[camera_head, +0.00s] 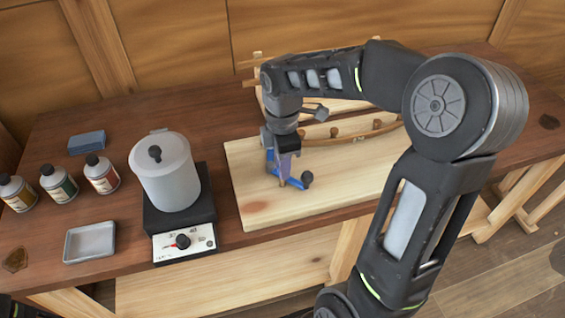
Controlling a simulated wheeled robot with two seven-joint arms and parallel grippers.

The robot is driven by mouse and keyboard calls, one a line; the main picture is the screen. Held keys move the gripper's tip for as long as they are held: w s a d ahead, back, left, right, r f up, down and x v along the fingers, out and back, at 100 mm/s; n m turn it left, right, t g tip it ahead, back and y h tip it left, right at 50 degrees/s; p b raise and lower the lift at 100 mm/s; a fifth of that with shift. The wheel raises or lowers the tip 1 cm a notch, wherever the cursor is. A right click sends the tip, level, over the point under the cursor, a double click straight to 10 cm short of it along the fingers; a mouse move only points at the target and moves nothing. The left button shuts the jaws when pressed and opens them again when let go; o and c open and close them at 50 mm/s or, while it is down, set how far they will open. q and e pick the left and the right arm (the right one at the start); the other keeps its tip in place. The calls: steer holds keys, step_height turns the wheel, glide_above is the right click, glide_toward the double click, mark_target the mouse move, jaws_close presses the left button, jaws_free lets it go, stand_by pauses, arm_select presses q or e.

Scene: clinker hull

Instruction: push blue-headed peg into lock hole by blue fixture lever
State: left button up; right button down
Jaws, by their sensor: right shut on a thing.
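The blue fixture (271,165) stands on the left part of the pale wooden board (250,205), partly hidden by my right gripper. Its blue lever ends in a dark blue knob (306,177), just right of the gripper. My right gripper (283,176) points down at the fixture, low over the board. It is shut on a slim thing, seemingly the peg, with a small wood-coloured tip (282,183) showing below the fingers. The peg's blue head and the lock hole cannot be made out. My left gripper is not in view.
A curved wooden strip with several pegs (350,137) lies behind the gripper. Left of the board are a white pot (164,177) on a black heater (181,213), several bottles (101,174), a grey tray (90,242) and a blue block (86,142). The board's front left is clear.

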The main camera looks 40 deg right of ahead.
steer(key=shift+f+b, duration=0.3)
steer(key=shift+f, duration=0.2)
steer(key=c, duration=1.2)
jaws_free()
steer(key=shift+o, duration=0.2)
steer(key=shift+r, duration=0.2)
step_height(320, 180, up, 8)
steer(key=p, duration=0.6)
steer(key=shift+f+p, duration=0.1)
steer(key=shift+p, duration=0.2)
